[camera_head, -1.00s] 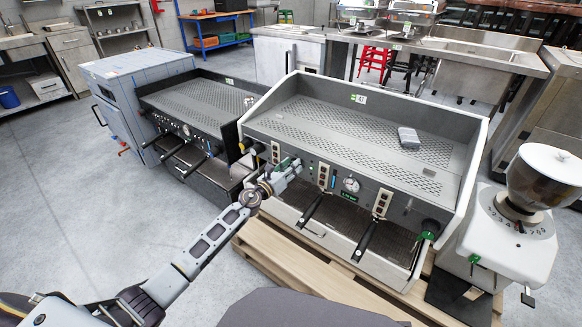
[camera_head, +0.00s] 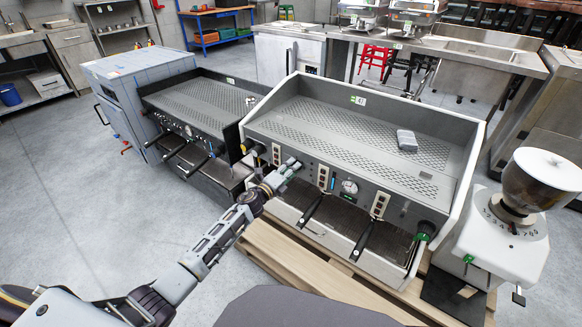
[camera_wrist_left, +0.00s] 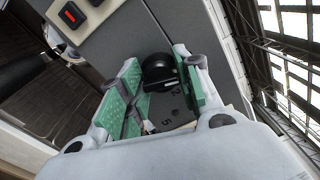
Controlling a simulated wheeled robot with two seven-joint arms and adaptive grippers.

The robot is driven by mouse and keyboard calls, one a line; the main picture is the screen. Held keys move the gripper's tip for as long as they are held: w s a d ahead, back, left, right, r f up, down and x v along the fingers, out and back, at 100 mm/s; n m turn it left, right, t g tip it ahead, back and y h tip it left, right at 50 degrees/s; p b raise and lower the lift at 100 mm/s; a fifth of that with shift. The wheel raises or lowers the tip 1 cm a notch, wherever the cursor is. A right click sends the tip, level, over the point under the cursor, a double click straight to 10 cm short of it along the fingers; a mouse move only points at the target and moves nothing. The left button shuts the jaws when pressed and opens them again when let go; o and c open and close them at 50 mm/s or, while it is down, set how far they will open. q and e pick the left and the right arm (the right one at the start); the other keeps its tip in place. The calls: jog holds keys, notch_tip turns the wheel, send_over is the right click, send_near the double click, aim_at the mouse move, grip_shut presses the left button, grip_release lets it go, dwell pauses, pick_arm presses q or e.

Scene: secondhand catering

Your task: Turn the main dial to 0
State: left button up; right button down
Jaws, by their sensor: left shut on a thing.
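The main dial (camera_wrist_left: 160,70) is a black round knob on the grey front panel of the white-sided espresso machine (camera_head: 350,135). Printed numbers, among them a 2 and a 5, show beside it in the left wrist view; its pointer setting cannot be read. My left gripper (camera_head: 292,165) is at the machine's front panel, left of the centre gauge. In the left wrist view its green-padded fingers (camera_wrist_left: 158,88) stand on either side of the dial, shut on it. In the head view the gripper hides the dial. My right gripper is not in view.
A button plate (camera_wrist_left: 75,18) with a red-lit button is close beside the fingers. Black portafilter handles (camera_head: 364,240) stick out below the panel. A second, dark machine (camera_head: 195,115) stands left, a white grinder (camera_head: 510,235) right. The machine rests on a wooden pallet (camera_head: 300,265).

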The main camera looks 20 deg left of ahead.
pick_arm(q)
jog(key=shift+n+p, duration=0.85)
jog(key=shift+n, duration=0.95)
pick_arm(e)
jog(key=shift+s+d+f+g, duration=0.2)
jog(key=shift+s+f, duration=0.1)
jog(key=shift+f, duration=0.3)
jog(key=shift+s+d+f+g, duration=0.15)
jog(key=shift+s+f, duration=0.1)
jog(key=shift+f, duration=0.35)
pick_arm(q)
jog(key=shift+f, duration=0.1)
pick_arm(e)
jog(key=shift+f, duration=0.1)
pick_arm(q)
jog(key=o, duration=1)
jog(key=shift+o, duration=0.2)
jog(key=shift+s+a, duration=0.1)
jog(key=v, duration=1.1)
jog(key=shift+s, duration=0.4)
jog(key=shift+a, duration=0.1)
